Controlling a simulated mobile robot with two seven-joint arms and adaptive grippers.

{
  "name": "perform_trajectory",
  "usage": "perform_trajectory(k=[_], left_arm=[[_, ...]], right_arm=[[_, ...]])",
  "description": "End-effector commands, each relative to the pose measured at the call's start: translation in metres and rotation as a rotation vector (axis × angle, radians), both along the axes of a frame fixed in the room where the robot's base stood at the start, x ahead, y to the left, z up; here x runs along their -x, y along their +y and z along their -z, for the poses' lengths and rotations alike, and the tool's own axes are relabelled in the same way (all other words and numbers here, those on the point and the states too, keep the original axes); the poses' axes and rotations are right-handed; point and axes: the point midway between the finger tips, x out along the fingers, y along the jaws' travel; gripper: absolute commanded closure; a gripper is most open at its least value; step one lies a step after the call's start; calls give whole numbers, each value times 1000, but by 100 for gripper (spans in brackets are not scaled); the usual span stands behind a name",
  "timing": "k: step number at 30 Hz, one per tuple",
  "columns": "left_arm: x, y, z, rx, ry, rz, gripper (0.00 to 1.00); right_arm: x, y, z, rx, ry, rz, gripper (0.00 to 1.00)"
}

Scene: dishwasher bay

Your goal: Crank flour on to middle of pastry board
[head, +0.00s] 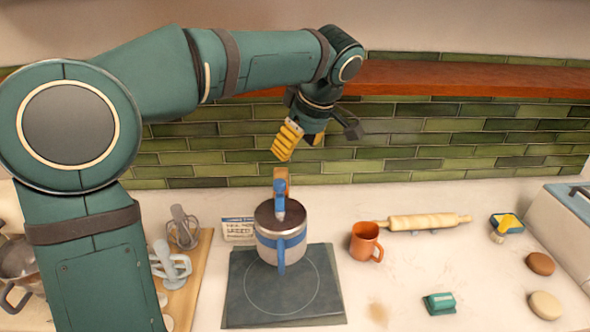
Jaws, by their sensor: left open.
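The flour sifter (267,247), a pale canister with a blue band, a dark metal lid and a blue front handle, stands upright on the far part of the dark pastry board (237,312). A blue upright piece (280,203) rises from the lid, with a tan piece just behind it. A circle is marked on the board; the sifter covers part of it. I cannot see flour on the board. My left gripper (302,142), with yellow ridged finger pads, is open and empty, above and behind the sifter, apart from it. My right gripper is out of view.
Right of the board are an orange mug (364,242), a rolling pin (430,222), a green block (439,303) and two round lumps (540,264). A wooden board with utensils (185,290) is at left. A label card (238,229) stands behind. A tiled wall bounds the counter.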

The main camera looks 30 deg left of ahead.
Motion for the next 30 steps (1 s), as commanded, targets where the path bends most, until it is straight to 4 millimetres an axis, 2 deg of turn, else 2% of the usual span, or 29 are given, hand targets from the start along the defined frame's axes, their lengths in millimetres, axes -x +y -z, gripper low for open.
perform_trajectory(k=[4, 8, 21, 24, 30], left_arm=[[1, 2, 1, -4, -2, -9, 38], [0, 8, 14, -4, 0, -9, 38], [-7, 39, 92, -3, 2, -10, 38], [-8, 44, 106, -2, 2, -7, 38], [-10, 51, 122, -2, 0, -8, 38]], right_arm=[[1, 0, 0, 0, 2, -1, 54], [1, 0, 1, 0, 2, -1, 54], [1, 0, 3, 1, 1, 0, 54], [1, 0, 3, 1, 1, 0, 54], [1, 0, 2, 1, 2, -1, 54]])
